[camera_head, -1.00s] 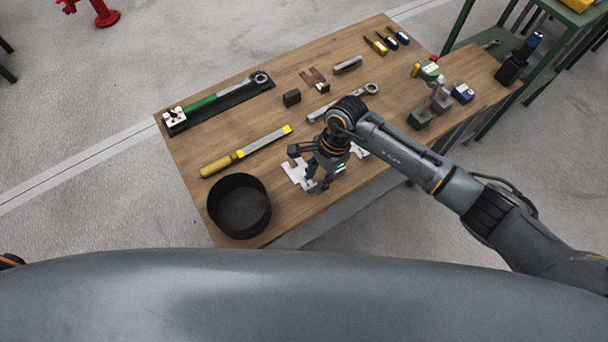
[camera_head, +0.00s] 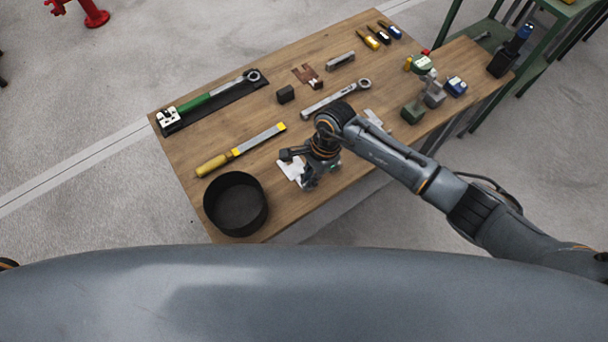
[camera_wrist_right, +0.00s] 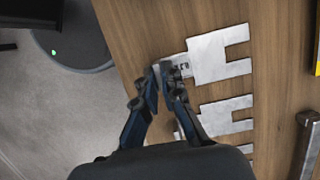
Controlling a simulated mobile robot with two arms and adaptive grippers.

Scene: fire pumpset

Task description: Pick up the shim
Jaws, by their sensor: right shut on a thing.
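A flat, light metal shim (camera_head: 290,168) with a slotted end lies by the front edge of the wooden table. In the wrist view this shim (camera_wrist_right: 222,55) shows its slot at the right and a marked tab at the left. My right gripper (camera_wrist_right: 168,72) is shut on that tab. In the head view the right gripper (camera_head: 303,176) points down over the shim and hides part of it. I cannot tell whether the shim is clear of the table. A second slotted shim (camera_wrist_right: 228,118) lies beside it, partly behind a finger. My left gripper is not in view.
A black round bin (camera_head: 236,204) stands left of the gripper. A green device (camera_head: 413,110) stands at the right.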

